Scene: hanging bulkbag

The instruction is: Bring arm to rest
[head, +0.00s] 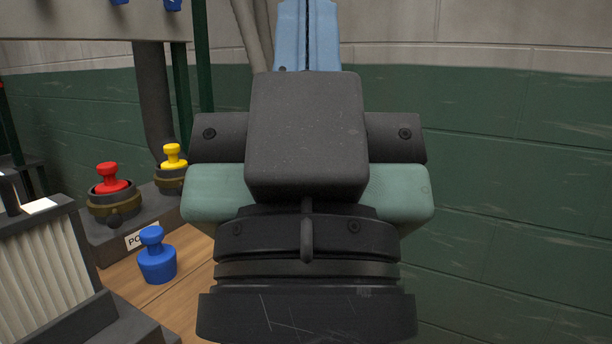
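My gripper (307,8) fills the middle of the head view, seen from behind and pointing away toward the wall. Its two light blue fingers lie side by side with only a thin dark line between them, so it looks shut. Nothing shows held between them, though the tips reach the top edge of the picture. The grey housing hides the base of the fingers. The gripper appears apart from the objects at the left.
At the left, a red knob (110,178) and a yellow knob (172,156) sit on a dark labelled base. A blue knob-shaped piece (157,258) stands on the wooden surface (185,305). A pleated filter-like block (45,275) is lower left. The green-and-cream wall (520,190) fills the right.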

